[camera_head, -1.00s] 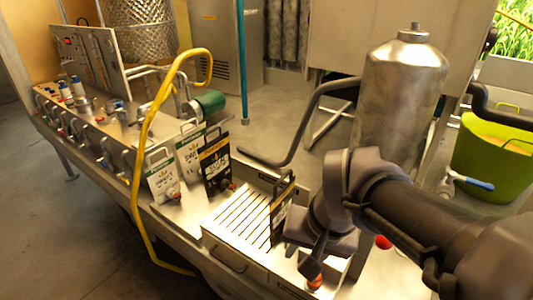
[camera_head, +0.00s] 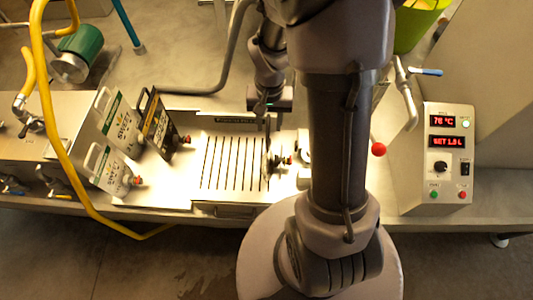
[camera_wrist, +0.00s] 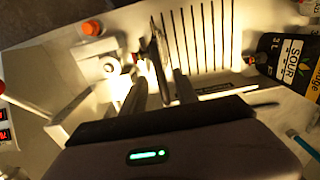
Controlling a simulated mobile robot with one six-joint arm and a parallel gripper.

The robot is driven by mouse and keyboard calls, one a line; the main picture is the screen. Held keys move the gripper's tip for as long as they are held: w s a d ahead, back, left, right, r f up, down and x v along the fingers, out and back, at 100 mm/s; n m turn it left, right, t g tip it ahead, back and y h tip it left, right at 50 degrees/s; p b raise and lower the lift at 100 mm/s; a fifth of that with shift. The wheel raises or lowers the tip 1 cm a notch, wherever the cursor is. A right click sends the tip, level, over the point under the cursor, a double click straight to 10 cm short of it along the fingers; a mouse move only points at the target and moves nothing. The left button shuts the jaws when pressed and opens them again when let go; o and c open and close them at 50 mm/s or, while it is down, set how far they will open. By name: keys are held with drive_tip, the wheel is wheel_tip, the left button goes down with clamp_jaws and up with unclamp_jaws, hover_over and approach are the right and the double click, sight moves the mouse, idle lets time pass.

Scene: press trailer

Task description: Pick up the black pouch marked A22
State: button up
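One dark pouch (camera_head: 267,158) stands edge-on at the right end of the slotted steel tray (camera_head: 205,165), its red-tipped spout facing right. In the wrist view this thin pouch (camera_wrist: 160,50) shows edge-on just ahead of my gripper (camera_wrist: 160,88), in line with the gap between the fingers. The fingers are apart and I see no contact. A second black pouch (camera_head: 157,127) stands left of the tray; its label in the wrist view (camera_wrist: 290,65) reads "SOUR". I cannot read A22 on either pouch. My gripper (camera_head: 268,105) is above and behind the tray pouch in the head view.
Two white-and-green pouches (camera_head: 120,125) (camera_head: 112,170) stand left of the black one. A control box (camera_head: 438,155) with red displays, a red knob (camera_head: 378,149) and a steel pipe (camera_head: 407,95) are on the right. A yellow hose (camera_head: 46,110) loops at left.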

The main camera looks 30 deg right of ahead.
drive_tip(key=f, duration=0.2)
drive_tip(key=f+b, duration=0.1)
drive_tip(key=f, duration=0.2)
drive_tip(key=shift+a+f, duration=0.2)
drive_tip(key=shift+f, duration=0.15)
drive_tip(key=shift+s+r, duration=0.1)
drive_tip(key=shift+c, duration=0.5)
clamp_jaws()
idle(0.4)
